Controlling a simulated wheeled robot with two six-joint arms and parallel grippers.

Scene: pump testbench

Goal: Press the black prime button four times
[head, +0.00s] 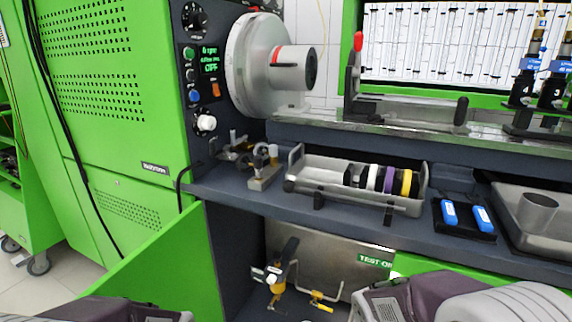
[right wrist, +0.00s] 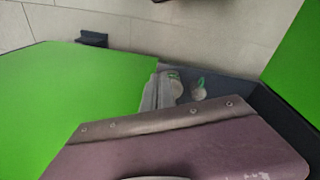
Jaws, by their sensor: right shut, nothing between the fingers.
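In the head view the control panel on the green test bench carries a small dark button (head: 190,75) between a green button (head: 188,53) and a blue button (head: 194,96). I cannot tell if this dark one is the prime button. Lower down, a fixture with a black upright part (head: 290,248) and a white and yellow body (head: 273,277) stands in the recess under the shelf; its button is too small to make out. My right gripper (right wrist: 163,90) is shut and empty in the right wrist view, touching no button there. My left gripper is out of view.
A tray with coloured rings (head: 318,164), blue-marked parts (head: 466,214) and a grey basin (head: 508,222) rest on the dark shelf. A green panel (head: 145,262) borders the recess at left.

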